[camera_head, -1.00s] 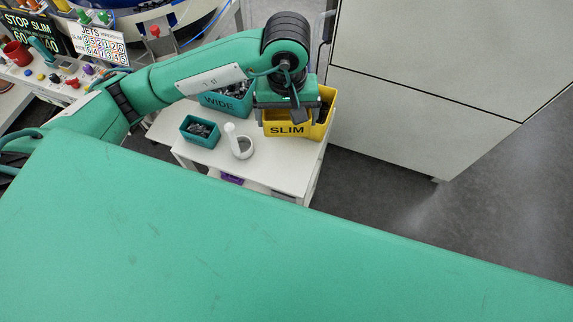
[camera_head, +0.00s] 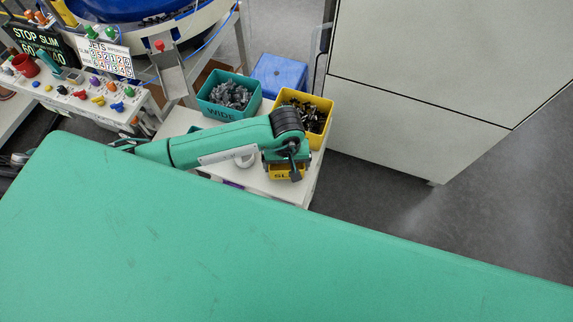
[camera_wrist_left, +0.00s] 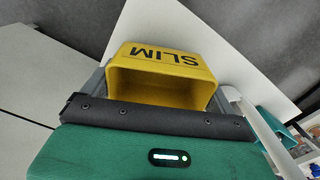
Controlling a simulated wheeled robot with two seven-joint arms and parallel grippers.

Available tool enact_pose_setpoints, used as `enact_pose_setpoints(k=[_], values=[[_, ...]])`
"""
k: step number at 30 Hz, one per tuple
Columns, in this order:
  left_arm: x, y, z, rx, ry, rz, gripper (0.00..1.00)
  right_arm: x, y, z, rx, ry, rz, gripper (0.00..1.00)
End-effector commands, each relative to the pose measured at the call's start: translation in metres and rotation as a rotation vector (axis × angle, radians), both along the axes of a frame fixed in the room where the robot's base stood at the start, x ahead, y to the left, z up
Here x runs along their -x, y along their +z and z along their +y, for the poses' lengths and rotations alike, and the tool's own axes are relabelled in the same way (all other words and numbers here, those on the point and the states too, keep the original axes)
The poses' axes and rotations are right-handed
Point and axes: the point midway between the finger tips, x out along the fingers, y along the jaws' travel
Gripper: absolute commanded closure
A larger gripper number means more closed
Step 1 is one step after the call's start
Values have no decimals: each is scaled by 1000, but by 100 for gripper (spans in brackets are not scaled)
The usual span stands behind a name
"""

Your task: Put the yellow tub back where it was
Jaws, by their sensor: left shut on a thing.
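The yellow tub (camera_head: 284,174), labelled SLIM, is in the grip of my left gripper (camera_head: 286,163) at the front right of the small white table (camera_head: 258,184). In the left wrist view the yellow tub (camera_wrist_left: 165,72) lies between the fingers, its open mouth facing the camera. The part of its inside that shows looks empty. In the head view, my arm and hand cover most of it. I cannot tell whether it touches the table. My right gripper is not in view.
A larger yellow bin (camera_head: 326,136) of dark parts stands behind the hand. A teal WIDE bin (camera_head: 215,108) of grey parts is left of it. A blue box (camera_head: 280,72) is behind. A grey cabinet (camera_head: 400,130) is right.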

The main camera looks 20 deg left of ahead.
Motion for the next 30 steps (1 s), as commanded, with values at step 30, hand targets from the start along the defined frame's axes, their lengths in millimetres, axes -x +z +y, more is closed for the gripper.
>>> enact_pose_setpoints(k=[30], values=[[-1,-20,0,1,1,-1,0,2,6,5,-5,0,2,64]])
